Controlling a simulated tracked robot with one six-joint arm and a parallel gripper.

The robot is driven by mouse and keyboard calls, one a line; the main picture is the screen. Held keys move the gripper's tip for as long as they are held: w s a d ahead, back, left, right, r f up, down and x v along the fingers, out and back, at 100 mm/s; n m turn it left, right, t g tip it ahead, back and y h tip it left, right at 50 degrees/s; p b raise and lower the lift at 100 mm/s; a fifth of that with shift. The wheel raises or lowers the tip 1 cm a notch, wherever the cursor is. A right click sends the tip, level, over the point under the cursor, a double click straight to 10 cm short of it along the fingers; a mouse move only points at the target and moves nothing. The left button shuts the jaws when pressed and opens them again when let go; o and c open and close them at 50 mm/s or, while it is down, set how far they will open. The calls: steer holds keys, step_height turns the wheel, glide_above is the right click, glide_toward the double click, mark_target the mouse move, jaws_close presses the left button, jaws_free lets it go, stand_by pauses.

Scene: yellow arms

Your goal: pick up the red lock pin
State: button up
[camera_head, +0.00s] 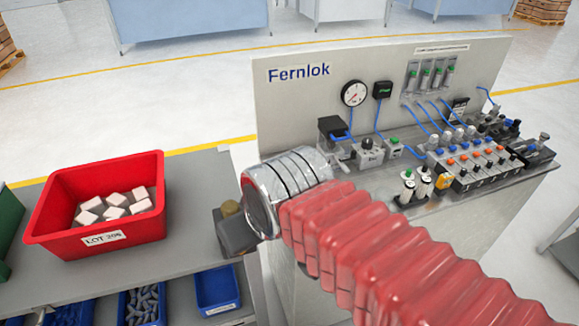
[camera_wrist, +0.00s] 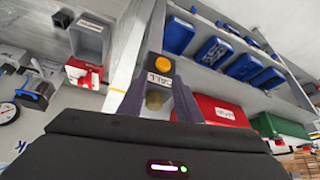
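I cannot pick out a red lock pin in either view. My gripper (camera_wrist: 161,62) shows in the wrist view as two dark fingers set apart, with no red thing between them. Past and between the fingers are a grey box (camera_wrist: 158,72) marked CALL with an orange button, and a dull brass-coloured cylinder. I see no finger touching them clearly. In the head view my red ribbed arm and silver cuff cover the panel's lower left part, and my fingers are not clearly visible there.
A red bin (camera_head: 97,243) with pale blocks stands on the grey bench at left, with blue bins (camera_head: 216,286) below. The Fernlok panel (camera_head: 300,105) carries a gauge (camera_head: 354,93), tubes and valves at right. A grey block (camera_head: 237,235) sits beside my cuff.

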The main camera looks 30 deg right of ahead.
steer(key=shift+w, duration=0.1)
steer(key=shift+o, duration=0.6)
steer(key=shift+o, duration=0.3)
steer(key=shift+w+d+r, duration=0.2)
steer(key=shift+w+r, duration=0.05)
steer(key=shift+w, duration=0.05)
steer(key=w+d+r+n+g, duration=0.2)
steer(key=w+d+n, duration=0.4)
steer(key=w+d, duration=0.35)
steer(key=w+d+r+n+g, duration=0.2)
steer(key=w+d+n, duration=0.3)
steer(key=w+d, duration=0.4)
steer(key=w+d+f+n+g, duration=0.1)
steer(key=w+d+f+n, duration=0.3)
steer(key=d, duration=0.4)
steer(key=shift+w+d+g, duration=0.15)
steer(key=shift+w+g, duration=0.15)
steer(key=shift+w, duration=0.25)
steer(key=shift+f, duration=0.15)
steer(key=shift+f, duration=4.2)
